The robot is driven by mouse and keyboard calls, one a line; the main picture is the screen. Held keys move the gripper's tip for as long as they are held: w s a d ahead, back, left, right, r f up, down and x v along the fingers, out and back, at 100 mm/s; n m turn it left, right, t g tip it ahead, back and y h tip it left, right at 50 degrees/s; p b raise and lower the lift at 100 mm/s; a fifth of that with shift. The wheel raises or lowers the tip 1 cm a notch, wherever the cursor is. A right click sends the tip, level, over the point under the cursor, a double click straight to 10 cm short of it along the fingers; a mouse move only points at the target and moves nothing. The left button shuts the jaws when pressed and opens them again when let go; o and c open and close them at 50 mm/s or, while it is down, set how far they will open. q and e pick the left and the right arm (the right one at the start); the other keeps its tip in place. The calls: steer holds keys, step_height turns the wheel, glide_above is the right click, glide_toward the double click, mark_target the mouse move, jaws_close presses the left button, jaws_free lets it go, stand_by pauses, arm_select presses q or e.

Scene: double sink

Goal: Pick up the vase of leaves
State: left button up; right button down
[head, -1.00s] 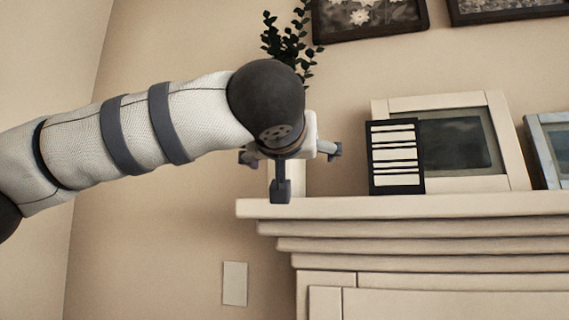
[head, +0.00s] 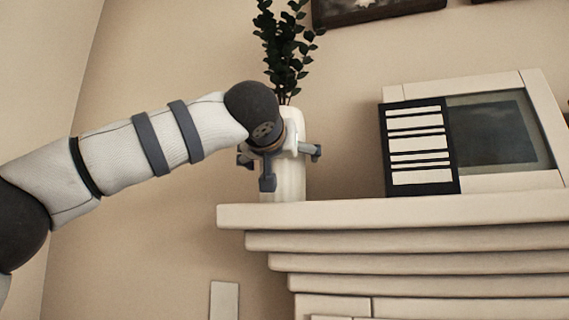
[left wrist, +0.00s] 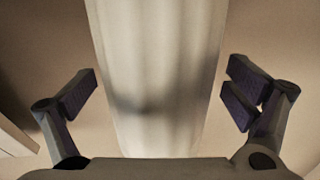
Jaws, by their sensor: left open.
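The white ribbed vase (head: 291,185) stands upright on the left end of the mantel shelf (head: 380,214). Dark green leaves (head: 286,50) rise from its top. My left gripper (head: 279,168) is in front of the vase and hides its middle. In the left wrist view the vase (left wrist: 160,75) fills the centre, between the spread fingers of my left gripper (left wrist: 168,97). There is a gap on both sides, so the gripper is open and not holding the vase. My right gripper is not in view.
A dark frame with pale stripes (head: 419,148) and a larger cream-framed picture (head: 553,120) stand on the shelf to the right of the vase. A dark-framed picture (head: 350,14) hangs on the wall above.

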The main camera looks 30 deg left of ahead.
arm_select(q)
steer(key=shift+w, duration=0.45)
steer(key=shift+s+r, duration=0.15)
steer(key=shift+s, duration=0.15)
steer(key=c, duration=2)
steer(key=shift+o, duration=0.2)
steer(key=s+d+r, duration=0.8)
steer(key=d+r, duration=0.3)
steer(key=r, duration=0.2)
steer(key=shift+s+p, duration=0.2)
steer(key=shift+p, duration=0.25)
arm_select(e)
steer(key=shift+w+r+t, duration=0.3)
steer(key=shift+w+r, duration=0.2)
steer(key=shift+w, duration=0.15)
